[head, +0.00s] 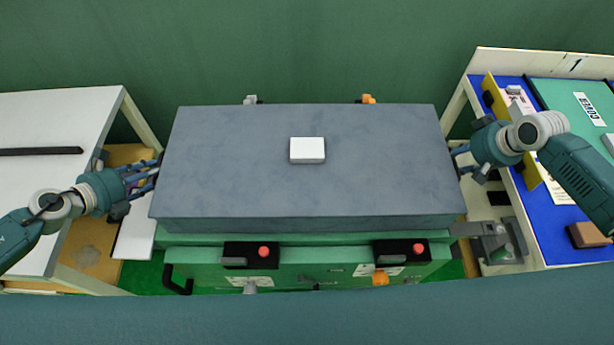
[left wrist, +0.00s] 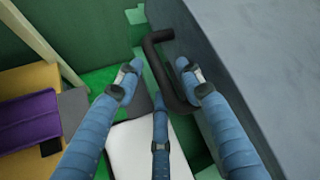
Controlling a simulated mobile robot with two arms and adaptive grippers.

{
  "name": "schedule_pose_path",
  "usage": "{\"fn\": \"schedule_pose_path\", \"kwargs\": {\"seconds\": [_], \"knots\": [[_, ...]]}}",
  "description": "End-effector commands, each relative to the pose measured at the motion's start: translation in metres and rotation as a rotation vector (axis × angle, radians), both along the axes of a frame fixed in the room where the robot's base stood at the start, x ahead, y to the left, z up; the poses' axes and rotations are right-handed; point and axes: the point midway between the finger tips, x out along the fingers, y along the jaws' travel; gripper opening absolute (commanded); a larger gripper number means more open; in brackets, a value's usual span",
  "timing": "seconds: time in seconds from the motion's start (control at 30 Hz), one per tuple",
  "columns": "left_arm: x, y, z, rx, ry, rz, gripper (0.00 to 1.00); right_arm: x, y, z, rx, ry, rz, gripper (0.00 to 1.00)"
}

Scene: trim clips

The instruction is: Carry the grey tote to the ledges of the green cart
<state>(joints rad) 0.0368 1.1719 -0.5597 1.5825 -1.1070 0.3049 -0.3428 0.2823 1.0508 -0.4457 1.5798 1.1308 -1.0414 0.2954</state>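The grey tote (head: 230,150) is a wide, flat-topped box, level above the green cart (head: 320,262). From above I cannot tell whether it touches the cart's ledges. A small white box (head: 307,150) sits on its top. My left gripper (head: 152,172) is at the tote's left end. In the left wrist view its fingers (left wrist: 158,85) are spread, with the tote's black handle (left wrist: 157,58) between them, beside the tote's wall (left wrist: 225,75). My right gripper (head: 458,160) is at the tote's right end; its fingertips and any handle there are mostly hidden.
The cart front carries two black boxes with red buttons (head: 264,251) and a black handle (head: 177,286). A white table (head: 50,115) stands close on the left. A blue-topped bench (head: 555,235) with several items stands close on the right. A green wall is behind.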

Motion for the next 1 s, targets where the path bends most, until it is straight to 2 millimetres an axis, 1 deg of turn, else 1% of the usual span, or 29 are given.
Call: {"fn": "schedule_pose_path", "kwargs": {"seconds": [0.17, 0.27, 0.6, 1.0], "knots": [[-0.001, -0.001, 0.000, -0.002, 0.001, -0.001, 0.38, 0.000, 0.001, 0.000, 0.002, 0.000, 0.001, 0.37], [-0.005, 0.001, 0.002, -0.001, 0.003, -0.002, 0.38, 0.000, 0.001, 0.000, 0.003, 0.000, 0.001, 0.37], [-0.033, 0.018, 0.024, -0.001, 0.007, 0.001, 0.38, 0.000, 0.002, 0.000, 0.003, 0.000, 0.001, 0.37], [-0.055, 0.031, 0.043, -0.001, 0.006, 0.000, 0.38, 0.000, 0.002, 0.000, 0.004, 0.000, 0.002, 0.37]]}}
